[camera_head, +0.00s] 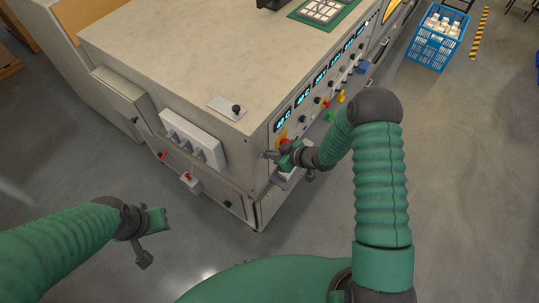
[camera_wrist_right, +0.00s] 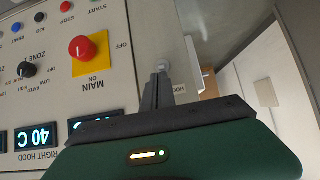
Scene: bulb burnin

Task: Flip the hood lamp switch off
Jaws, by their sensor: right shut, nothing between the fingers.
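The control panel (camera_head: 300,112) is on the near right face of the large beige machine. In the right wrist view, a small pale switch tip (camera_wrist_right: 164,65) shows just past my right fingertips, beside a partly covered label starting "HOO". My right gripper (camera_wrist_right: 158,88) is shut and empty, its fingertips at or very near this switch. I cannot tell whether they touch, nor which way the switch is set. In the head view my right gripper (camera_head: 268,154) is at the panel's near lower corner and hides the switch. My left gripper (camera_head: 160,221) hangs over the floor, away from the machine; its fingers are unclear.
A red main knob on a yellow plate (camera_wrist_right: 92,62) is close left of my right fingers. Black, blue, red and green controls and lit displays (camera_wrist_right: 37,138) are nearby. A white socket box (camera_head: 190,138) sticks out from the machine's left face. A blue crate (camera_head: 438,38) stands on open floor.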

